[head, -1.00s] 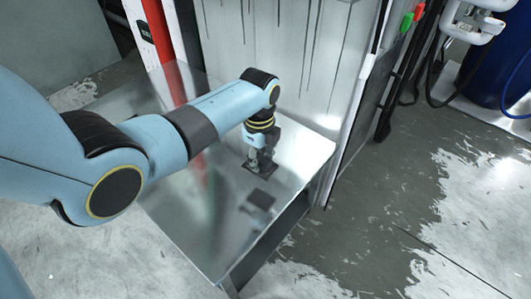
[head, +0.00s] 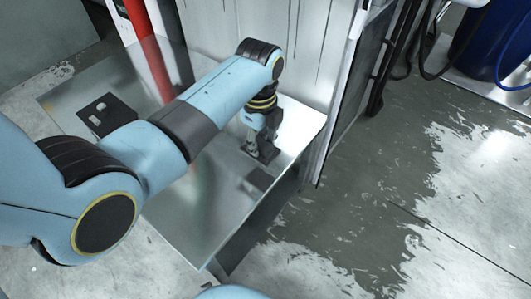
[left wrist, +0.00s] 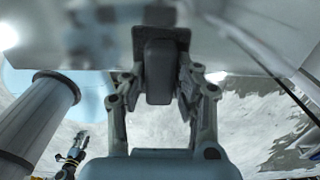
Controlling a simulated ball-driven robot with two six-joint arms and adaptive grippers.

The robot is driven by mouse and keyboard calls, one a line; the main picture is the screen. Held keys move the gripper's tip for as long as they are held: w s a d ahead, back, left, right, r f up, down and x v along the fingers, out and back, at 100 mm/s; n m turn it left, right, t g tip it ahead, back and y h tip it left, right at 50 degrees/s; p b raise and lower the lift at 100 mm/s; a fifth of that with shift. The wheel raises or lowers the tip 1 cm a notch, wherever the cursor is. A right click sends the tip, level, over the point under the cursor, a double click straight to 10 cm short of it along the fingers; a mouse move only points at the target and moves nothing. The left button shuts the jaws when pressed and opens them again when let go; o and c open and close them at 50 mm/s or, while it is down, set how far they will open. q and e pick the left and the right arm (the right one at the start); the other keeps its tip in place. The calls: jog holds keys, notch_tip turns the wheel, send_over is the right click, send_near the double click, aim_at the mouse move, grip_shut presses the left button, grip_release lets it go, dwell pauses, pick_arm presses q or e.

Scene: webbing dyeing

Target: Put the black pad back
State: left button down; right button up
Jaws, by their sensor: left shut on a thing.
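My left gripper (head: 262,146) is over the shiny metal table (head: 215,225), near its right end beside the pale cabinet. It is shut on a small black pad (head: 266,156). In the left wrist view a dark block (left wrist: 160,70), which looks like the pad's grip part, sits between the two fingers of the left gripper (left wrist: 160,85). A dark patch just below the pad on the table looks like its reflection, with a small gap, so the pad seems slightly above the surface.
A black plate with cut-outs (head: 107,115) lies at the table's left end, partly behind my arm. A red post (head: 149,50) and the pale cabinet wall (head: 225,35) bound the table's back. A blue drum (head: 487,45) stands far right. The floor right of the table is clear.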

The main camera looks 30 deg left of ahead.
pick_arm(q)
jog(key=w+f, duration=0.1)
jog(key=w+f+b, duration=0.1)
jog(key=shift+w+a, duration=0.3)
jog(key=shift+w, duration=0.1)
jog(key=shift+w+f, duration=0.15)
jog(key=shift+w, duration=0.15)
jog(key=shift+f+b, duration=0.2)
jog(key=shift+b, duration=0.15)
notch_tip(320, 180, down, 4)
jog(key=shift+r+b, duration=0.2)
jog(key=shift+b, duration=0.8)
jog(key=shift+r, duration=0.1)
pick_arm(e)
jog(key=f, duration=0.1)
jog(key=w+d+f, duration=0.1)
jog(key=w+f, duration=0.1)
jog(key=shift+d, duration=0.25)
jog(key=shift+f, duration=0.1)
